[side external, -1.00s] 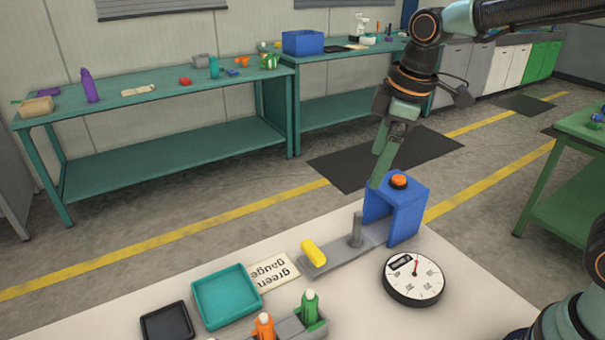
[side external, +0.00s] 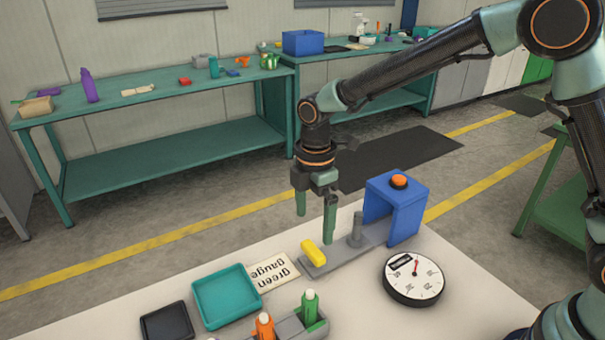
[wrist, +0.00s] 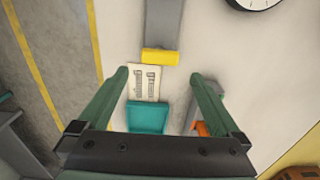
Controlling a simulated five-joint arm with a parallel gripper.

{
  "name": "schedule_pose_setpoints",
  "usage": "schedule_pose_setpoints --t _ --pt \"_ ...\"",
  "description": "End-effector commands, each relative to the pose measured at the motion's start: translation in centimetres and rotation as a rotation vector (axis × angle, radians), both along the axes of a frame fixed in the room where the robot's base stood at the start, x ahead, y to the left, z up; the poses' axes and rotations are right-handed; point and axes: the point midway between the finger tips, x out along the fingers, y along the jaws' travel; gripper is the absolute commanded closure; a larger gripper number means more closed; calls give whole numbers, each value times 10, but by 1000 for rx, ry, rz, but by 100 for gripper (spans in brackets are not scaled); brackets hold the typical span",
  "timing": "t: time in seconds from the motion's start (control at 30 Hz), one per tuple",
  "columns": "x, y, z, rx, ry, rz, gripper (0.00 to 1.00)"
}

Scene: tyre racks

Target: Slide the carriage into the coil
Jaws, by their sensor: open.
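The blue arch (side external: 408,218), which appears to be the coil, stands at the far end of a grey track (side external: 335,261) and has an orange button (side external: 398,180) on top. A grey upright post (side external: 357,230) stands on the track just outside the arch. A yellow bar (side external: 313,252), seemingly the carriage's handle, lies across the track's near end. It also shows in the wrist view (wrist: 160,57). My gripper (side external: 315,226) is open and empty, pointing down above the yellow bar, apart from it. The wrist view shows the bar beyond the spread fingers.
A round dial (side external: 414,278) sits right of the track. A "green gauge" card (side external: 271,273), a teal tray (side external: 225,296) and a black tray (side external: 167,323) lie to the left. A grey holder with orange (side external: 265,327) and green (side external: 310,307) bottle-like pieces stands in front.

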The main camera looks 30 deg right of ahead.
Motion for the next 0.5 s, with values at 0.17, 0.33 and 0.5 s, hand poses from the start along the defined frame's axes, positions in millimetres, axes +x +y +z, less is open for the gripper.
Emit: schedule_pose_setpoints --t 0.17,0.33,0.5 --pt "-1 -1 -35 -2 4 -1 0" --pt "-1 -1 -58 -1 2 -2 0" --pt "0 0 -69 0 0 -2 0"
